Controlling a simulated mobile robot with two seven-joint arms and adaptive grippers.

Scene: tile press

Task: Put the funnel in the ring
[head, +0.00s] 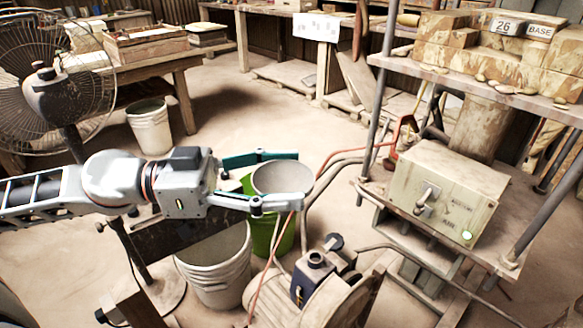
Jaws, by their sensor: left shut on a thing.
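A grey round funnel (283,178) with a wide mouth is held between the two fingers of my left gripper (297,178). The gripper comes in from the left and is shut on the funnel's sides. The funnel is up in the air, in front of a green bucket (262,228) in the picture. Its lower end cannot be made out. I cannot pick out the ring for certain in this view. My right gripper is not in view.
A white bucket (217,272) stands below my left arm. A machine with a dark round opening (315,259) is at the lower middle. A beige control box (446,193) sits on a metal frame at right. A fan (62,92) stands at left. Open floor lies behind.

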